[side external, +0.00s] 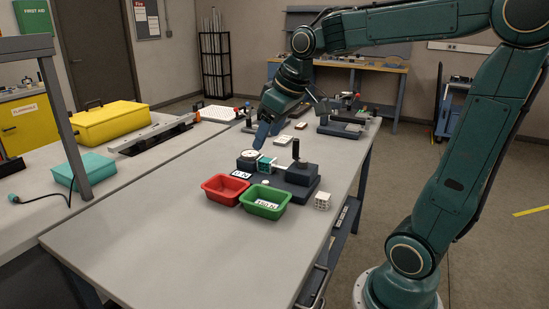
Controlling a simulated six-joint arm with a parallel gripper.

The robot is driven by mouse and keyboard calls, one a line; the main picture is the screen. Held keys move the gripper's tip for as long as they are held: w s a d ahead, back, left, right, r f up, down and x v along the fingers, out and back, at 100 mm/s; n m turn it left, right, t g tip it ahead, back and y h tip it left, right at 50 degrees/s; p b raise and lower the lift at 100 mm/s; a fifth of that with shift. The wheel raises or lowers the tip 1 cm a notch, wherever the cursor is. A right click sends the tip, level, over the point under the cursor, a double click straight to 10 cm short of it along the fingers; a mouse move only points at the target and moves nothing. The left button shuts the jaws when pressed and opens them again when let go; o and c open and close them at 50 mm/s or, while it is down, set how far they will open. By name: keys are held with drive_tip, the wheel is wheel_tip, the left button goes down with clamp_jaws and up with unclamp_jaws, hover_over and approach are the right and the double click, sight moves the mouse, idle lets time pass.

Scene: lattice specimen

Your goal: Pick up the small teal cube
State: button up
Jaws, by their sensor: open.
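A small teal cube (264,164), which looks like an open lattice, sits on a dark fixture (279,185) in the middle of the bench. It stands between a round pale disc on the left and a dark block on the right. My gripper (264,141) is open and points down, a little above the cube and close to it. The fingers are small in this view, and I cannot tell whether they touch the cube.
A red bin (225,189) and a green bin (265,201) stand in front of the fixture. A white lattice cube (323,201) lies to their right. Small devices (343,125) stand farther back. The bench's front left (150,245) is clear.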

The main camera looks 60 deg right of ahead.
drive_tip(key=w+d+f, duration=0.3)
drive_tip(key=w+d, duration=0.5)
drive_tip(key=d, duration=0.5)
approach(268, 160)
drive_tip(key=v, duration=0.4)
drive_tip(key=shift+w+f, duration=0.15)
drive_tip(key=shift+w, duration=0.1)
drive_tip(key=shift+f, duration=0.1)
drive_tip(key=shift+x, duration=4.2)
drive_tip(key=shift+a, duration=0.1)
drive_tip(key=shift+x, duration=2.6)
drive_tip(key=shift+s, duration=0.1)
